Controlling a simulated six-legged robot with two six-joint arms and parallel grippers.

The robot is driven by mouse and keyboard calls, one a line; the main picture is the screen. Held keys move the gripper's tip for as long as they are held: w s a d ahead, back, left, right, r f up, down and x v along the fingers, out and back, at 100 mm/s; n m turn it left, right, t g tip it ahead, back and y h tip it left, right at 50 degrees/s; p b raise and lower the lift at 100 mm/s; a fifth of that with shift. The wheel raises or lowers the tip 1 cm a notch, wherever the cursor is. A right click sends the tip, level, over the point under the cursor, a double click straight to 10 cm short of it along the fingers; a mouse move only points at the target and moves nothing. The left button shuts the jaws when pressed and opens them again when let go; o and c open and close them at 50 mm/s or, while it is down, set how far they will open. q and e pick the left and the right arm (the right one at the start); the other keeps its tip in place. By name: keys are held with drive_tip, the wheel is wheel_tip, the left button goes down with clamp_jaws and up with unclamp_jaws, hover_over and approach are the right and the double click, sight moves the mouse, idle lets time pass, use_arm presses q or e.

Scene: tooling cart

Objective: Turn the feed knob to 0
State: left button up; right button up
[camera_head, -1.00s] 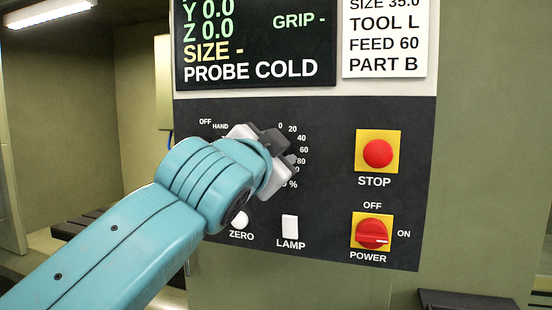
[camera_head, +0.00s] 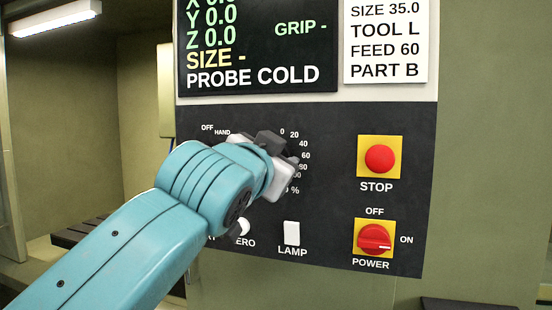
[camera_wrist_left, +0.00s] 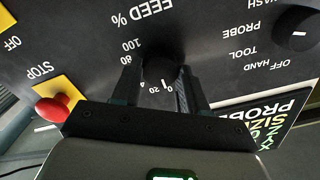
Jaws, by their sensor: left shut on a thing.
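The black feed knob (camera_wrist_left: 160,68) is between the two fingers of my left gripper (camera_wrist_left: 157,80) in the left wrist view. The fingers are shut on its sides. In the head view my left gripper (camera_head: 279,152) covers the knob, with the scale from 0 to 100 % showing to its right. The wrist view shows the FEED % label and part of the scale upside down. A small white mark shows at the knob's edge, close to the low numbers; I cannot tell exactly which number it points at. My right gripper is not in view.
A red STOP button (camera_head: 379,159) and a red POWER switch (camera_head: 374,238) are on the right of the black panel. A white LAMP button (camera_head: 291,233) and a ZERO button (camera_head: 242,226) are below the knob. Another black knob (camera_wrist_left: 297,28) shows in the wrist view.

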use_arm(q)
drive_tip(key=o, duration=1)
drive_tip(key=shift+o, duration=0.2)
drive_tip(key=b+v, duration=0.6)
drive_tip(key=v, duration=1)
drive_tip(key=shift+s, duration=0.2)
